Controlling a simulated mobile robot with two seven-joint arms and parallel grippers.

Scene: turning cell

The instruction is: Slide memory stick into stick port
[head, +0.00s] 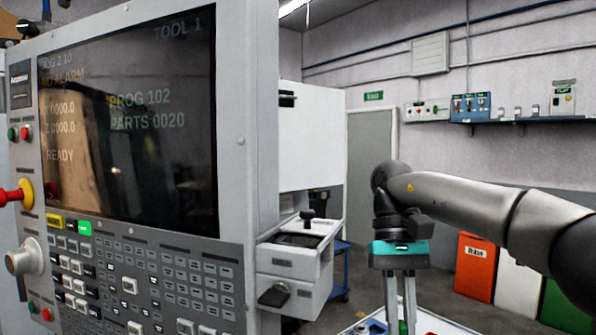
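My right gripper (401,318) comes in from the right and points straight down over a pale table top (440,323) at the bottom edge. Its two fingers stand apart with a gap between them, and their tips are at or below the picture's edge. A small green thing shows low between the fingers; I cannot tell whether it is held or lies behind them. I cannot make out the memory stick or the stick port for certain. The machine's control panel (249,200) fills the left. My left gripper is not in view.
A grey box with a dark knob (307,214) and a dark handle (273,296) juts out right of the panel. A red emergency button (10,196) sticks out at far left. Red (474,268) and white (517,288) bins stand behind my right arm.

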